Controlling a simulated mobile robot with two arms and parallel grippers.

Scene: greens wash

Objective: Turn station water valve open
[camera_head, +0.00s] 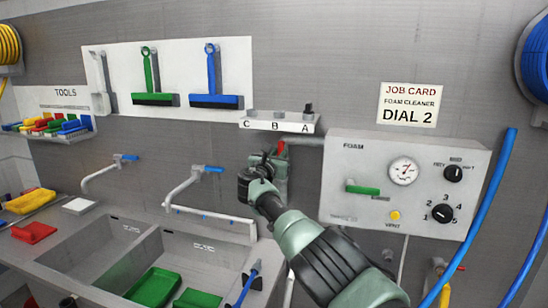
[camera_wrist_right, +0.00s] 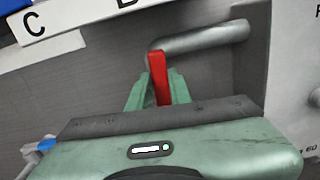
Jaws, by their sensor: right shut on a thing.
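The station water valve shows as a red lever (camera_head: 281,148) by a grey pipe (camera_head: 306,141), under the shelf marked C, B, A. In the right wrist view the red lever (camera_wrist_right: 157,76) stands nearly upright just below the pipe bend (camera_wrist_right: 200,40). My right gripper (camera_head: 272,160) is at the lever, its green fingers on either side of it, and it is shut on the lever. The gripper hides the lever's lower part and the valve body. My left gripper is not in view.
The FOAM panel (camera_head: 336,203) with gauge and dials is right of my right arm. The lettered shelf (camera_head: 243,122) is close above the gripper. A double sink (camera_head: 150,243) with taps is at lower left. Blue hoses (camera_head: 490,190) hang at right.

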